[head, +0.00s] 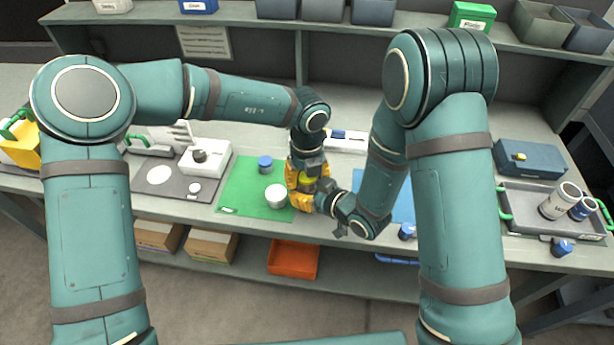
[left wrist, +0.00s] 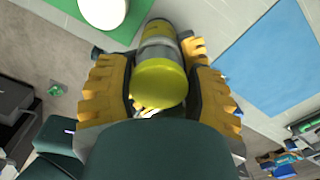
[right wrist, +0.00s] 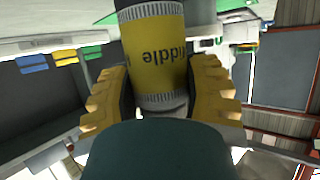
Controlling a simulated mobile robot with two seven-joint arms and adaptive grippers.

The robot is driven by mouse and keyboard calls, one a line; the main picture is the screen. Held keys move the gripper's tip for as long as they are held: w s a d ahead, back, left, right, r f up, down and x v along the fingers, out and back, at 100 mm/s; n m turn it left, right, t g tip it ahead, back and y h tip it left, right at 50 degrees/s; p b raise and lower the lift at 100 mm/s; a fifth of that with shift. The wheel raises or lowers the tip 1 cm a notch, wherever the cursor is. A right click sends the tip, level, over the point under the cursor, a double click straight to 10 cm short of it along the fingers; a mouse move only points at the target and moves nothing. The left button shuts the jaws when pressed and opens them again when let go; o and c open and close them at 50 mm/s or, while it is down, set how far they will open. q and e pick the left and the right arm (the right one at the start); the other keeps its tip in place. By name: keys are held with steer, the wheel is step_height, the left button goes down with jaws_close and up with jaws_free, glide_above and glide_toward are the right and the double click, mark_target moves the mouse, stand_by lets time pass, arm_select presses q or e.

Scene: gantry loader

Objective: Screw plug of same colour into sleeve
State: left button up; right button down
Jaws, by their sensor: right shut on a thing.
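A yellow sleeve with dark lettering and grey ribbed ends (right wrist: 158,55) sits between the fingers of my right gripper (right wrist: 160,105), which is shut on it. A yellow plug with a rounded end (left wrist: 158,82) lies between the fingers of my left gripper (left wrist: 162,100). A narrow gap shows beside it, so the left fingers look open around it. Grey metal and more yellow show in line beyond the plug. In the head view both grippers meet above the bench, just right of the green mat, where a little yellow (head: 307,183) shows. The joint between plug and sleeve is mostly hidden.
The green mat (head: 235,190) carries a white round part (head: 276,195) and a blue-topped part (head: 265,163). A blue mat (head: 398,208) lies right of the grippers. A grey tray (head: 525,222) at right holds two cylinders (head: 560,200). Blue plugs (head: 407,231) (head: 561,247) stand near the front edge.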

arm_select(q)
steer(key=shift+o, duration=0.7)
